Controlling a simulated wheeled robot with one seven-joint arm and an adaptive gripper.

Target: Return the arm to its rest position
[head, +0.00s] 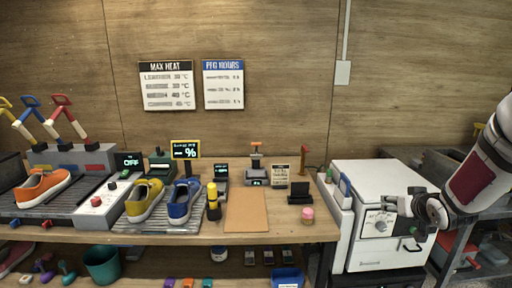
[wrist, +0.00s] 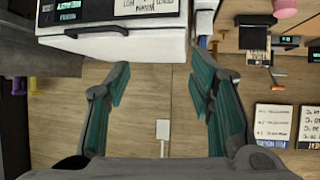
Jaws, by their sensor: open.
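My gripper (head: 392,204) is at the right in the head view, in front of the white oven-like box (head: 358,205). My arm comes in from the right edge. In the wrist view my gripper (wrist: 160,100) shows its two fingers spread apart with nothing between them. Behind them are the wooden wall and a white wall plate (wrist: 163,130). The white box (wrist: 150,45) is at the top of that view, apart from the fingertips.
A workbench (head: 285,231) at the left and middle carries an orange shoe (head: 42,186), a yellow shoe (head: 145,200), a blue shoe (head: 184,200) and a brown mat (head: 246,210). Shelving (head: 470,235) stands at the right.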

